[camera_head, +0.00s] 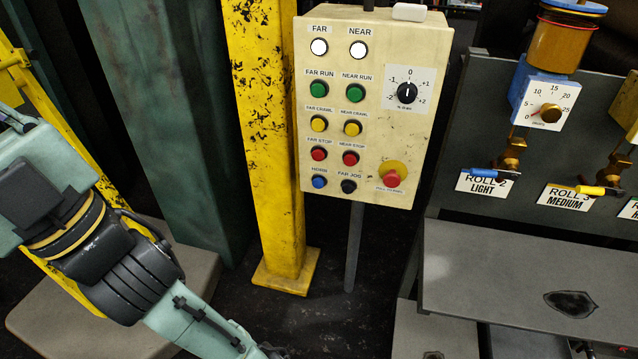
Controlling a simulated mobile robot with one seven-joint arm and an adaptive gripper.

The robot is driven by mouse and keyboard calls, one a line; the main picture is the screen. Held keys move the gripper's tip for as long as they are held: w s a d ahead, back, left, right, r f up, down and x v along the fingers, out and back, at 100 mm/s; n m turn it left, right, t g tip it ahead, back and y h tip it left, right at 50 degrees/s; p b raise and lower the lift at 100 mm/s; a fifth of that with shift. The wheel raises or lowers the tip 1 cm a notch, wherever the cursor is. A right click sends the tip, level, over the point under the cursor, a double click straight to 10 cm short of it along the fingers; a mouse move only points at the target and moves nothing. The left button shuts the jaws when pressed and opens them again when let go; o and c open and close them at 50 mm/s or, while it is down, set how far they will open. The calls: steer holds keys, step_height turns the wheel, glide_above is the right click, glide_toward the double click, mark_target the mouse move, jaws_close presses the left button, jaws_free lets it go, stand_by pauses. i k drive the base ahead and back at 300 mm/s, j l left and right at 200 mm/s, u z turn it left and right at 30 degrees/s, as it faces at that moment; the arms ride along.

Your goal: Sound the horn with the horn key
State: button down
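The horn key is a blue round button (319,182) at the lower left of the cream control box (435,95), under the label HORN. The box stands on a thin grey post in the middle of the head view. My arm comes in from the left and runs down to the bottom edge. My gripper is not in view; the arm leaves the picture low, below and left of the box. Nothing in the picture touches the horn key.
Beside the horn key are a dark FAR JOG button (348,186), a red FAR STOP button (319,154) and a red mushroom stop (389,179). A yellow post (262,120) stands just left of the box. A grey shelf (520,275) juts out at right.

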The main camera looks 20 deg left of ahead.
mark_target(318, 182)
steer(key=i+l, duration=0.15)
steer(key=l, duration=0.15)
steer(key=i+l, duration=0.15)
steer(key=l, duration=0.15)
steer(key=i+l+u, duration=0.1)
steer(key=l, duration=0.25)
steer(key=i+l, duration=0.2)
steer(key=l+u, duration=0.05)
steer(key=l, duration=0.05)
